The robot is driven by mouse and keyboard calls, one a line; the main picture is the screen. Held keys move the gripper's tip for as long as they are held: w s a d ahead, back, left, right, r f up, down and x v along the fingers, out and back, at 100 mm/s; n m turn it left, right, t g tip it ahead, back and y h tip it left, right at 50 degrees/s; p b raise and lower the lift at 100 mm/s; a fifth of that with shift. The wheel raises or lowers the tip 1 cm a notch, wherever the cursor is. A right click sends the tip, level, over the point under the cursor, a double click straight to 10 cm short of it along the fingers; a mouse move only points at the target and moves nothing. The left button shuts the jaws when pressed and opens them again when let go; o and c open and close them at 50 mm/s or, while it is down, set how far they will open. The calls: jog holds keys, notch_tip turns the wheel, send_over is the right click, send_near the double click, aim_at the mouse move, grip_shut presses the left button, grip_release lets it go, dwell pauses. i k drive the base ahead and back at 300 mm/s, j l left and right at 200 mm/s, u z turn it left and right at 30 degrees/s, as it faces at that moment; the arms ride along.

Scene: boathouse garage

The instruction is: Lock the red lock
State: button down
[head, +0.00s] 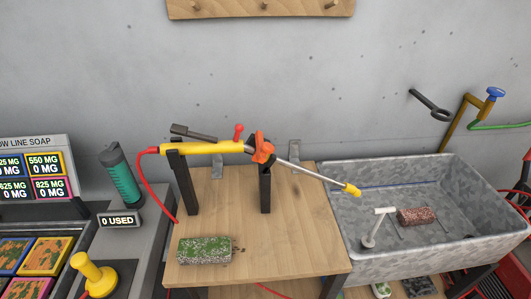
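A yellow spray wand (215,148) with a metal lance lies across two dark upright posts on a wooden bench. A small red knob (238,131) stands up from the front end of its yellow body. An orange-red winged piece (262,149) sits around the wand just to the right, at the right post. Either could be the red lock; I cannot tell which, nor whether it is locked. A dark handle (190,134) lies above the yellow body. The yellow nozzle (352,190) points down right. My gripper is not in view.
A green-topped brush or sponge (204,250) lies on the wooden bench (290,250). A red hose runs from the wand's left end. A grey basin (450,250) holds a reddish brick. At left are a green bottle (121,177) and a yellow knob (94,275).

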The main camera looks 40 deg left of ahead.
aim_at(239, 128)
jog(key=u, duration=1.25)
